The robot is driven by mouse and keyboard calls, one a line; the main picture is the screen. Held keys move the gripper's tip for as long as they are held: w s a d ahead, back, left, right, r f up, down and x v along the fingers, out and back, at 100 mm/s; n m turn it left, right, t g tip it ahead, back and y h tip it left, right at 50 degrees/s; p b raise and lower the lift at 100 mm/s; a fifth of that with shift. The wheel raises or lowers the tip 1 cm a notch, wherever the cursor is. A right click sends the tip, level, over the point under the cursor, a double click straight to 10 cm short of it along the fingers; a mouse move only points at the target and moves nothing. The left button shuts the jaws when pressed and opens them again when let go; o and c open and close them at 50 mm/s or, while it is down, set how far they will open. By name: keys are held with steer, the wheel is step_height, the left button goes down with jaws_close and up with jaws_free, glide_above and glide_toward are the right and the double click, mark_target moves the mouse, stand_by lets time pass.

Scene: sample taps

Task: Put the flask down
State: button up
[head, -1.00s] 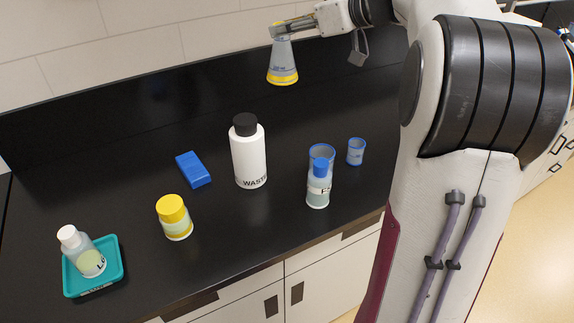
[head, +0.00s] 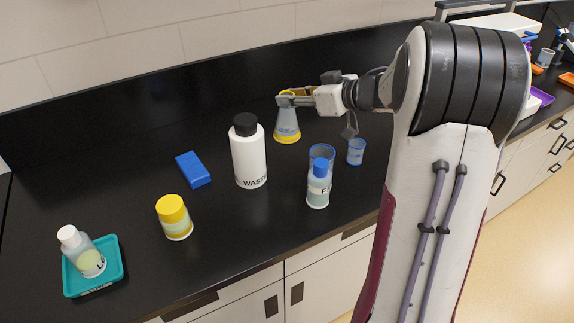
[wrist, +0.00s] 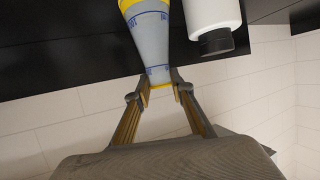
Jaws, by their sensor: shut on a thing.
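The flask (head: 287,127) is a clear cone with a yellow band at its base and blue markings. In the head view it is upright at the back of the black counter, right of the white waste bottle. Its base is at or just above the counter; I cannot tell whether it touches. My gripper (head: 287,99) is shut on the flask's neck from the right. In the wrist view the flask (wrist: 150,40) runs up from between the fingertips of my gripper (wrist: 163,88), its yellow base at the top edge.
The white waste bottle (head: 248,158) with a black cap stands left of the flask. A blue block (head: 193,170), yellow-capped jar (head: 174,222) and teal tray (head: 118,273) lie left.

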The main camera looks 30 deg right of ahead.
mark_target(294, 120)
steer(key=shift+f, duration=0.25)
steer(key=shift+f, duration=3.1)
steer(key=shift+f, duration=2)
steer(key=o, duration=1)
